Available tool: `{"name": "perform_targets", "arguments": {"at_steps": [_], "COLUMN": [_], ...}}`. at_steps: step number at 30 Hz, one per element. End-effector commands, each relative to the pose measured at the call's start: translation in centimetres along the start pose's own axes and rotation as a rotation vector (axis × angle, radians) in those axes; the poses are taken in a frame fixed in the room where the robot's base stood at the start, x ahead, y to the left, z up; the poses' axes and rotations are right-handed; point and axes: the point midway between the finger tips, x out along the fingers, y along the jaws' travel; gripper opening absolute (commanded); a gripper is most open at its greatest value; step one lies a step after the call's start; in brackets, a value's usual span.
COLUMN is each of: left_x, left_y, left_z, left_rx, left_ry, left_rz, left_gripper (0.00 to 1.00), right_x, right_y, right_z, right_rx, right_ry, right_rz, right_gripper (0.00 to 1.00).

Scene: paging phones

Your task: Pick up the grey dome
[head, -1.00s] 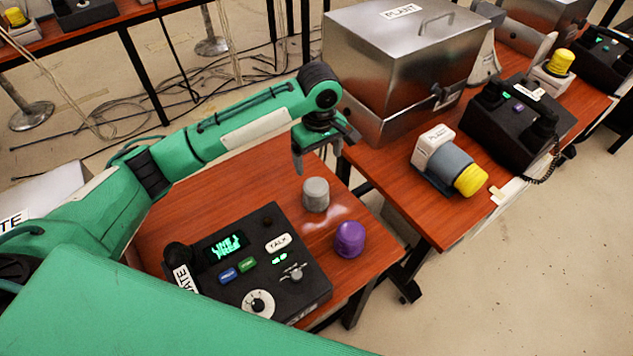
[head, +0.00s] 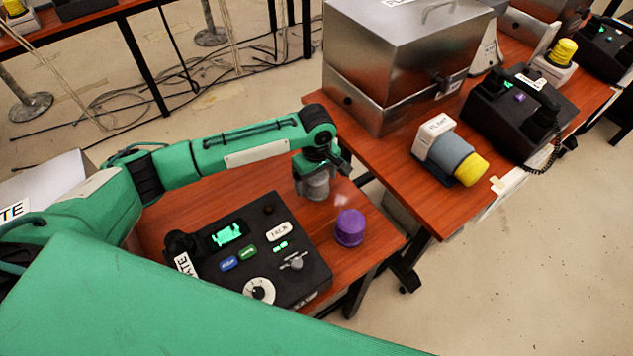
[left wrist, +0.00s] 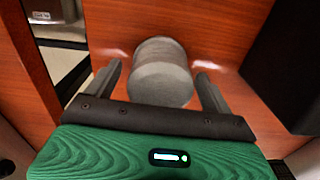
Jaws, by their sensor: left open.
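The grey dome (head: 317,186) stands on the near wooden table, behind the black phone console. In the left wrist view the grey dome (left wrist: 161,73) sits between the two dark fingers, with some room on each side. My left gripper (head: 318,184) is over the dome, its fingers down around it, and hides the dome's upper part in the head view. The left gripper also shows in the left wrist view (left wrist: 158,92), open. My right gripper is not in view.
A purple dome (head: 350,228) stands just right of the grey one. The black console (head: 215,262) with dial and buttons is in front. A second table (head: 420,215) at the right holds a metal box (head: 390,75), a yellow-tipped device (head: 450,155) and a black phone (head: 520,115).

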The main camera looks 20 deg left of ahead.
Motion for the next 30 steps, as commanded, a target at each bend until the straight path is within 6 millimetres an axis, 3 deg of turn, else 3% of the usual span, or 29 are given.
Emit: {"name": "perform_targets", "arguments": {"at_steps": [4, 12, 23, 30], "left_x": [0.0, 0.0, -0.6, -3.9], "left_y": [0.0, 0.0, 0.0, 0.1], "left_z": [0.0, 0.0, 0.0, 0.0], "left_rx": [0.0, 0.0, 0.001, 0.0], "left_ry": [0.0, 0.0, 0.0, 0.001], "left_rz": [0.0, 0.0, 0.001, 0.003], "left_gripper": [0.85, 0.35, 0.35, 0.35], "right_x": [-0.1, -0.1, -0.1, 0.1], "right_y": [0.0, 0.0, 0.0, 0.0], "right_z": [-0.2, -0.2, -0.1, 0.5], "right_rx": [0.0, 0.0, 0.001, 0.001], "right_ry": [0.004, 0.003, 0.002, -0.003], "right_rz": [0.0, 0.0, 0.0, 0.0], "right_gripper": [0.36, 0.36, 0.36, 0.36]}}
